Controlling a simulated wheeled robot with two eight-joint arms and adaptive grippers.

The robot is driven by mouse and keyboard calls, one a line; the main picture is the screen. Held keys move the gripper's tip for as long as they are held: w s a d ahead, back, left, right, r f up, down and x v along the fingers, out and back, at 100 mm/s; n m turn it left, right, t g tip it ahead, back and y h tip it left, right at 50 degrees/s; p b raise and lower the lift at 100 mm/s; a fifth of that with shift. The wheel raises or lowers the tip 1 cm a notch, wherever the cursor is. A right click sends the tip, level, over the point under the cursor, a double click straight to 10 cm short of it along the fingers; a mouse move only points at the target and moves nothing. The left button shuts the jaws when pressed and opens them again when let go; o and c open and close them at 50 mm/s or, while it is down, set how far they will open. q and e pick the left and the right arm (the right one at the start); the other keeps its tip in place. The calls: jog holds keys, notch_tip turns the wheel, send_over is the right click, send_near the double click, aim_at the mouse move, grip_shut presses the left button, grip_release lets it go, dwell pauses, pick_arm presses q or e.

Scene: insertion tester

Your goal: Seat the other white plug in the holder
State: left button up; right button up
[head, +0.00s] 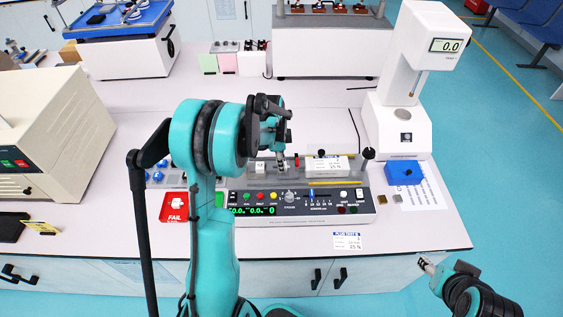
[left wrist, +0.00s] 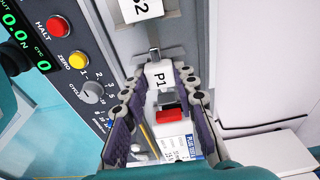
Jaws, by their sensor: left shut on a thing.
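A white plug marked P1 (left wrist: 160,74) sits between the fingers of my left gripper (left wrist: 165,88), which is shut on it. In the head view my left gripper (head: 283,165) is over the tester and mostly hides this plug. A block marked S2 (left wrist: 142,9) is just beyond the plug, with a metal piece between them. A dark and red part (left wrist: 168,115) lies on the near side of the plug; the gripper hides how plug and holder meet. Another white piece (head: 176,203) lies in the red FAIL tray (head: 174,217). My right gripper (head: 428,265) is off the table's front right; its opening is unclear.
The tester's control panel (head: 330,204) runs along the front of the machine. A white force stand (head: 403,125) and a blue block (head: 403,172) are to the right. A beige cabinet (head: 45,125) is at the left.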

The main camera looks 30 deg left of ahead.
dwell(0.4)
pick_arm(q)
jog(key=o, duration=1.1)
jog(key=shift+o, duration=1)
jog(key=shift+r, duration=0.1)
jog(key=shift+r+p, duration=2.4)
jog(key=shift+r, duration=1.3)
jog(key=shift+d, duration=0.1)
